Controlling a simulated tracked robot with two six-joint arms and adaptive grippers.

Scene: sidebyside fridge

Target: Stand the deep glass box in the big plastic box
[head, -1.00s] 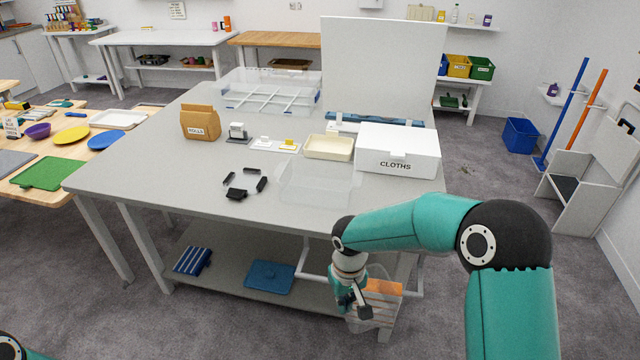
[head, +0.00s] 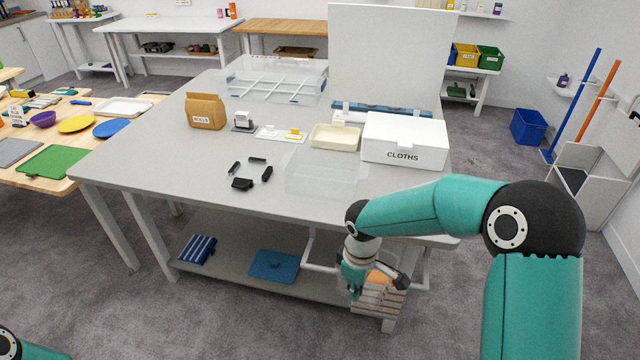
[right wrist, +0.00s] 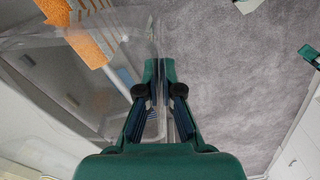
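A clear, deep-walled box, which I take for the deep glass box (right wrist: 95,75), fills the left of the right wrist view. My right gripper (right wrist: 160,68) is closed there, with a clear wall edge between its fingers. In the head view the right gripper (head: 354,288) is low, in front of the table's lower shelf; the clear box is hard to make out there. A large clear box with white dividers (head: 318,84), seemingly the big plastic box, stands at the back of the grey table. Only part of my left arm shows at the bottom left; its gripper is out of view.
A shallow clear tray (head: 325,185) lies near the table's front, with several black pieces beside it. A white CLOTHS box (head: 405,140), a cream tray (head: 335,136) and a ROLLS bag (head: 205,110) stand on the table. A blue lid (head: 274,266) lies on the lower shelf.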

